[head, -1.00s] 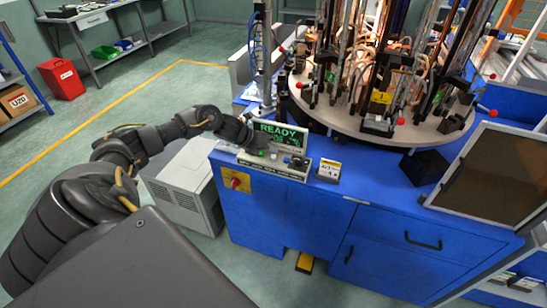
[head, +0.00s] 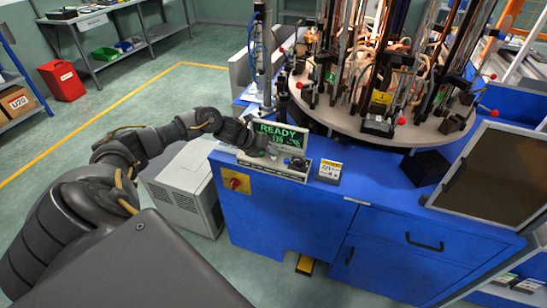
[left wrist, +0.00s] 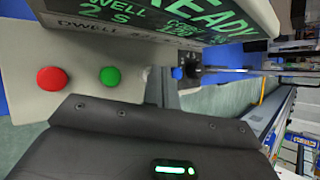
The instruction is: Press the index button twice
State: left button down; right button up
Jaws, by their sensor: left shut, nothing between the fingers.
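The control panel (head: 290,172) sits on the front left corner of the blue machine, with a green-lettered READY display (head: 288,133) behind it. In the left wrist view, the panel face shows a red button (left wrist: 51,79) and a green button (left wrist: 110,76). No label marking the index button is readable. My left gripper (head: 268,151) is shut and empty, with its tip low over the panel's left part, in front of the display. It hides part of the panel in the head view; contact with a button cannot be told. My right gripper is out of view.
A round table with tubes and clamps (head: 350,122) stands behind the panel. A small labelled box (head: 329,172) lies right of it. A dark framed panel (head: 490,178) is at the right. A yellow plate with a red knob (head: 235,183) is on the cabinet front.

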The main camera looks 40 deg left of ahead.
pick_arm(q)
jog(key=shift+f, duration=0.25)
dwell(0.4)
jog(key=shift+r, duration=0.6)
jog(key=shift+r+p, duration=0.35)
jog(key=shift+p, duration=0.05)
notch_tip(320, 180, up, 5)
jog(key=p, duration=0.3)
dwell(1.0)
